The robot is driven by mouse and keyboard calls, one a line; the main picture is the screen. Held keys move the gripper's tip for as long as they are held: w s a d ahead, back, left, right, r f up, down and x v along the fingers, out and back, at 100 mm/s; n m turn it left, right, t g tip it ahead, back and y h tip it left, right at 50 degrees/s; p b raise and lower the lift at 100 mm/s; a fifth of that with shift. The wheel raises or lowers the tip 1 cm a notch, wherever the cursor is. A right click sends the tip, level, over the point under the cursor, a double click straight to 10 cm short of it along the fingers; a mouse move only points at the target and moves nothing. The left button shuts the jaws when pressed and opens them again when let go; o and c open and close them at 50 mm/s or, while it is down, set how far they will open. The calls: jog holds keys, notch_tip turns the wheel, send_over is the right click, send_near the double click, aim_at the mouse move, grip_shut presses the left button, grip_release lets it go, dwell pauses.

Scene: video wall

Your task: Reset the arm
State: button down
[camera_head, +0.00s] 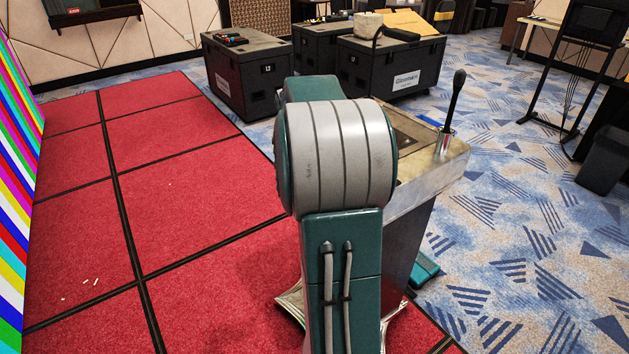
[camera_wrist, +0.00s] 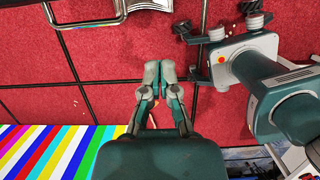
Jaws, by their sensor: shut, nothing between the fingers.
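In the head view my arm rises in the middle, grey and teal, and hides much of a podium (camera_head: 450,165) behind it. My gripper is not visible in the head view. In the wrist view my gripper (camera_wrist: 160,68) shows in the middle, its two fingers together with nothing between them. It hangs over the red carpet (camera_wrist: 110,60) and touches nothing that I can see. My own body and arm base show at the right of the wrist view.
A microphone (camera_head: 454,100) stands on the podium. Black cases (camera_head: 248,82) stand behind, some with items on top. A striped video wall (camera_head: 14,200) is at the left; its stripes also show in the wrist view (camera_wrist: 45,150). The red carpet (camera_head: 70,230) left of my arm is mostly clear.

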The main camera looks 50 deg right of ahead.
jog(key=a+r+m+t, duration=0.2)
jog(key=a+r+m, duration=0.1)
jog(key=a, duration=0.7)
jog(key=a+r+m+t, duration=0.1)
jog(key=a+r+m, duration=0.25)
jog(key=a, duration=0.65)
jog(key=s+a+f+m+t+y, duration=0.1)
jog(key=s+a+m, duration=0.3)
jog(key=s+a, duration=0.2)
jog(key=s+a+m+t+y, duration=0.1)
jog(key=s+a+m, duration=0.3)
jog(key=a, duration=0.7)
jog(key=shift+s+a+f+t+y, duration=0.35)
jog(key=shift+s+t, duration=0.35)
jog(key=shift+s, duration=0.25)
jog(key=shift+d+m, duration=0.2)
jog(key=shift+m, duration=0.05)
